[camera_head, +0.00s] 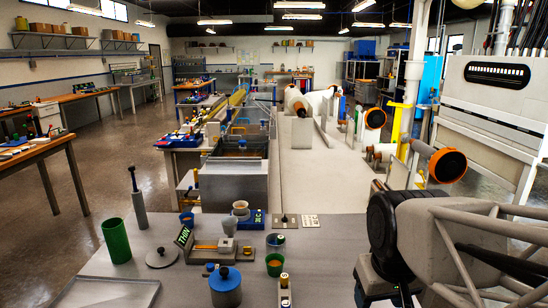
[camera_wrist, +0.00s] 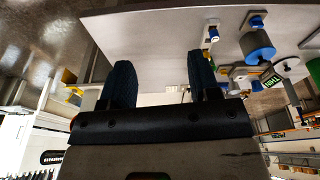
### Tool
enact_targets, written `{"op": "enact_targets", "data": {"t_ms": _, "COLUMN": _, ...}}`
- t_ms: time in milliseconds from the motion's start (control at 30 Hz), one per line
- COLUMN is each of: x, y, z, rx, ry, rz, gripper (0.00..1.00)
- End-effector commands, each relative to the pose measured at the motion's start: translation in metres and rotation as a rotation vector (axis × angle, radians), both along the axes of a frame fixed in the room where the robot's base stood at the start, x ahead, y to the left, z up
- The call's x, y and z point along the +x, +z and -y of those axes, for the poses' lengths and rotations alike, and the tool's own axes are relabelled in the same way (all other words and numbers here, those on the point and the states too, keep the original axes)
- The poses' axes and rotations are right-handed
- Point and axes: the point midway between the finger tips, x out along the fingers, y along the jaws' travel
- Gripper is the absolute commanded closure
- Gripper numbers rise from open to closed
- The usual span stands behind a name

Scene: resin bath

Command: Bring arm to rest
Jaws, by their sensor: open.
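The task names no object, only my arm. My gripper (camera_wrist: 160,82) shows in the wrist view with two dark, ridged fingers standing apart and nothing held between them. Behind the fingers the wrist view shows the pale grey bench (camera_wrist: 140,35) and part of the room, seen upside down. In the head view my arm fills the lower right, beside the right end of the bench (camera_head: 190,288). My gripper's fingers cannot be made out in the head view.
The bench holds a blue lidded pot (camera_head: 225,290), a green cup (camera_head: 115,240), a flat tray (camera_head: 105,293), a round lid (camera_head: 162,257) and a green "THIN" sign (camera_head: 184,236). A resin bath (camera_head: 238,180) stands behind. Bare bench lies between the pots and my arm.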

Motion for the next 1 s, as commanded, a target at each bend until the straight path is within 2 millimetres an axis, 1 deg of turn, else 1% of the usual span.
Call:
{"op": "enact_targets", "data": {"t_ms": 33, "x": -0.011, "y": -0.003, "z": 0.002, "rx": 0.004, "ry": -0.026, "rz": 0.006, "gripper": 0.44}}
{"op": "enact_targets", "data": {"t_ms": 100, "x": -0.022, "y": -0.006, "z": 0.003, "rx": 0.011, "ry": -0.059, "rz": 0.013, "gripper": 0.44}}
{"op": "enact_targets", "data": {"t_ms": 200, "x": -0.033, "y": -0.010, "z": 0.005, "rx": 0.017, "ry": -0.093, "rz": 0.018, "gripper": 0.44}}
{"op": "enact_targets", "data": {"t_ms": 300, "x": -0.039, "y": -0.013, "z": 0.006, "rx": 0.021, "ry": -0.114, "rz": 0.020, "gripper": 0.44}}
{"op": "enact_targets", "data": {"t_ms": 433, "x": -0.042, "y": -0.015, "z": 0.006, "rx": 0.022, "ry": -0.121, "rz": 0.021, "gripper": 0.44}}
{"op": "enact_targets", "data": {"t_ms": 1000, "x": -0.042, "y": -0.014, "z": 0.006, "rx": 0.022, "ry": -0.120, "rz": 0.021, "gripper": 0.44}}
